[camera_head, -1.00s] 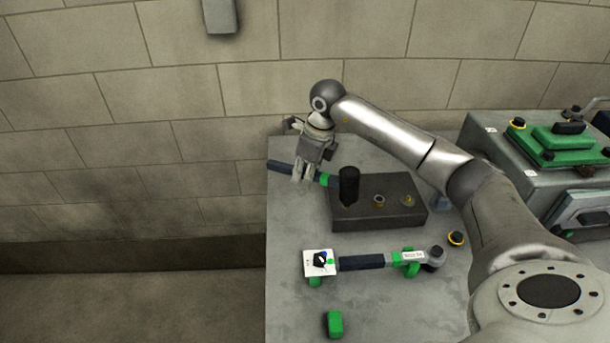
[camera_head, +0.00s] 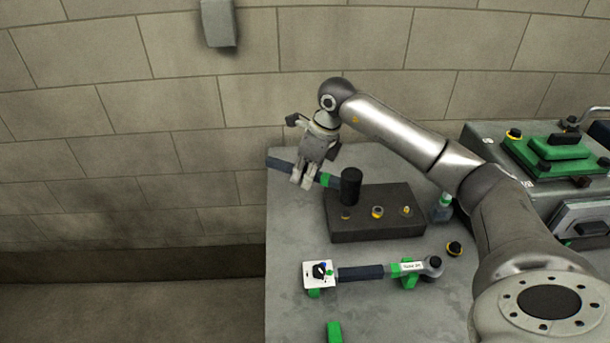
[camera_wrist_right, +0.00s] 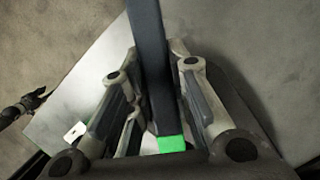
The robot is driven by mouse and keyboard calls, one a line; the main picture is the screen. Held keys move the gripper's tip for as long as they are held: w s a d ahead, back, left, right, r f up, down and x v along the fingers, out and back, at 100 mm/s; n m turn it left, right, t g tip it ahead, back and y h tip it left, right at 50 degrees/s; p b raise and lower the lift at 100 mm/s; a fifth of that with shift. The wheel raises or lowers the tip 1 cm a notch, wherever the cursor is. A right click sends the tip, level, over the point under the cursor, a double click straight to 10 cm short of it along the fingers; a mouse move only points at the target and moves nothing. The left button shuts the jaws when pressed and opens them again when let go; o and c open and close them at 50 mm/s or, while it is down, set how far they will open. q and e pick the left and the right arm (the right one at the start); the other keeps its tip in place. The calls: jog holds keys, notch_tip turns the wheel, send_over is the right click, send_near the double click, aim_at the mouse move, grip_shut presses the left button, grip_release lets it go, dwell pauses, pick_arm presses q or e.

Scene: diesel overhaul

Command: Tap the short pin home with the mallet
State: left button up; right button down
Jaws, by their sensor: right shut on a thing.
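The mallet has a dark handle, a green band and a black head (camera_head: 351,187). My right gripper (camera_head: 302,180) is shut on its handle (camera_wrist_right: 152,60), left of the head. The head is over the left end of a dark block (camera_head: 380,227). A small brass pin (camera_head: 346,214) shows just below the head in the picture; I cannot tell whether they touch. Two more brass pieces, one at the middle (camera_head: 377,212) and one at the right (camera_head: 406,211), stand in the block. A dark claw-like shape (camera_wrist_right: 25,106), perhaps my left gripper, shows at the wrist view's left edge.
A torque-wrench-like tool (camera_head: 362,273) lies on green rests in front of the block, with a white card (camera_head: 319,273) at its left end. A black-and-yellow knob (camera_head: 454,248) and a small bottle (camera_head: 441,208) are to the right. A green-topped machine (camera_head: 548,150) stands farther right.

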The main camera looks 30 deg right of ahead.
jog(key=shift+w+a, duration=0.15)
notch_tip(320, 180, down, 6)
jog(key=b, duration=0.4)
jog(key=shift+f+b, duration=0.1)
jog(key=shift+b, duration=0.3)
jog(key=shift+r, duration=0.2)
jog(key=shift+r+p, duration=1.8)
jog(key=shift+r, duration=0.55)
jog(key=shift+f, duration=0.1)
